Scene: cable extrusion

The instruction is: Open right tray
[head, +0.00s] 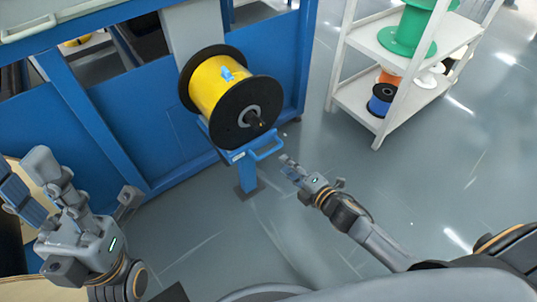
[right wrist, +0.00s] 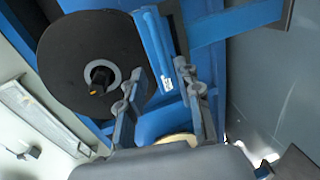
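The right tray (head: 258,146) is a blue piece with a bar handle, low on the blue machine, beneath a black-flanged spool of yellow cable (head: 219,84). My right gripper (head: 289,168) is just right of and below the handle, apparently apart from it. In the right wrist view the right gripper (right wrist: 165,60) has its two fingers spread, with a gap between them. Blue parts lie beyond the fingers, and the spool's black flange (right wrist: 75,65) is at left. My left gripper (head: 78,195) is open and empty at the far left, away from the tray.
The blue machine frame (head: 110,120) fills the left and back. A white shelf rack (head: 360,100) with a green spool (head: 408,30) and a blue spool (head: 382,98) stands at upper right. The grey floor (head: 440,180) is clear between the rack and my right arm.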

